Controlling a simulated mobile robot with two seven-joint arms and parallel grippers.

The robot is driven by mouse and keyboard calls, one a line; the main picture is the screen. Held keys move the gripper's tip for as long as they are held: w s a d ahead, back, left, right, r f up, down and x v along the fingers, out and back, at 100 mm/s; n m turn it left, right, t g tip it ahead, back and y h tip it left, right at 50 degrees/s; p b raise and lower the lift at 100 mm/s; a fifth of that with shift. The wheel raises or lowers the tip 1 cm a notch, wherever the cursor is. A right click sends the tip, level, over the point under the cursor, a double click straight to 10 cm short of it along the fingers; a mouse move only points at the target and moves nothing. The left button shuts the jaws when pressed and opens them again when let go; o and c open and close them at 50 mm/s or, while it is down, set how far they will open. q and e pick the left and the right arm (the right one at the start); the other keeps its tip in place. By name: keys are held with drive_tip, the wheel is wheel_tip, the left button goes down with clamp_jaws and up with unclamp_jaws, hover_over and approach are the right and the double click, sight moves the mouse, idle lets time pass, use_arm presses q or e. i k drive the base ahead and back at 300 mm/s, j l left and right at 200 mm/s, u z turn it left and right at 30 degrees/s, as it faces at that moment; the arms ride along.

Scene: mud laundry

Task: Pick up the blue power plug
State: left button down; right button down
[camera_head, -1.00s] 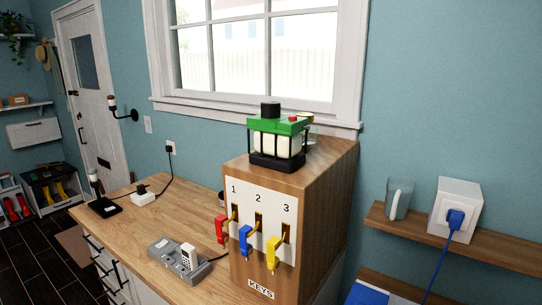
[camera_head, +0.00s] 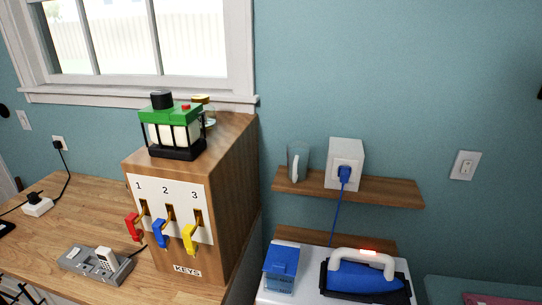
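The blue power plug (camera_head: 344,174) sits in the front face of a white outlet box (camera_head: 345,153). The box stands on a wooden wall shelf (camera_head: 390,192) at right of centre. A blue cord (camera_head: 336,215) hangs from the plug down past the shelf's front edge, behind the appliances below. Neither of my grippers is in view.
A grey mug (camera_head: 298,162) stands on the shelf left of the outlet box. Below are a blue-and-white iron (camera_head: 364,274) and a blue-lidded box (camera_head: 281,268). The wooden key cabinet (camera_head: 232,165), with a green-topped lantern (camera_head: 173,127) on it, stands left.

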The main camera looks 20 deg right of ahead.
sight(344, 174)
drive_tip(key=i+l+u, duration=0.15)
drive_tip(key=l, duration=0.3)
drive_tip(key=i+l+u, duration=0.1)
drive_tip(key=l, duration=0.4)
drive_tip(key=i+l+u, duration=0.15)
drive_tip(key=l, duration=0.35)
drive_tip(key=i+l+u, duration=0.1)
drive_tip(key=l, duration=0.4)
